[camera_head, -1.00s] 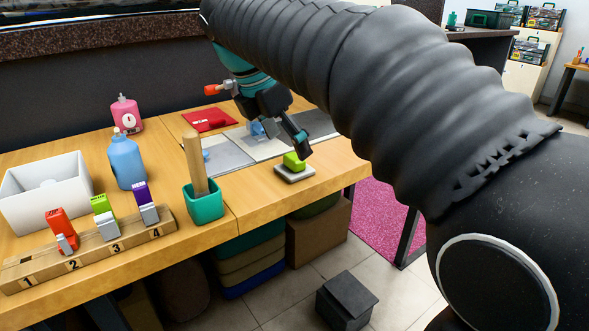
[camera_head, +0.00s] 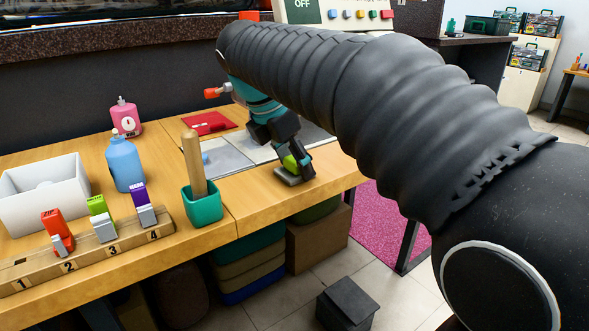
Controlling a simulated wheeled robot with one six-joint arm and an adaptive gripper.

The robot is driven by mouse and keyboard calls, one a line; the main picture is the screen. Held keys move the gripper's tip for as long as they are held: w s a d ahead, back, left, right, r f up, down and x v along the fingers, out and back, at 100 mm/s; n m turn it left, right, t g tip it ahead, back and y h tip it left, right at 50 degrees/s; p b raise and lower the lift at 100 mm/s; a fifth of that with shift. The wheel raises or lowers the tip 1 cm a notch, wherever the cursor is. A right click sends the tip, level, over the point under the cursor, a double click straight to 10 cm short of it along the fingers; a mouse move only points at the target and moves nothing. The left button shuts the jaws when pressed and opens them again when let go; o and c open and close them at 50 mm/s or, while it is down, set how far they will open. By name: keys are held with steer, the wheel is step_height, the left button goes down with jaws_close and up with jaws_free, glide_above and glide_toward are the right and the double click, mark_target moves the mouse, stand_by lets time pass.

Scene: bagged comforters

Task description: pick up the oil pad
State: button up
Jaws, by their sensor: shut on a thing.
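The oil pad (camera_head: 287,179), which I take to be the flat grey pad with a green grip on top, is at the front of the right half of the wooden table. My gripper (camera_head: 293,165) reaches down over it from behind and is shut on its green grip. The fingers hide much of the green part. The pad looks level and at the table surface; I cannot tell whether it touches the wood.
A teal cup (camera_head: 204,206) with a wooden handle in it stands left of the pad. Grey sheets (camera_head: 222,159) and a red packet (camera_head: 206,124) lie behind. A blue bottle (camera_head: 125,163), a white bin (camera_head: 45,193) and a numbered rack (camera_head: 88,258) are farther left.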

steer(key=shift+r, duration=0.55)
step_height(320, 180, up, 3)
steer(key=shift+f+p, duration=0.1)
steer(key=shift+p, duration=0.55)
steer(key=s+d+r+p, duration=0.1)
steer(key=s+d+r, duration=0.1)
steer(key=d+r, duration=0.5)
steer(key=d, duration=0.4)
steer(key=shift+s+d, duration=0.15)
steer(key=shift+d, duration=0.05)
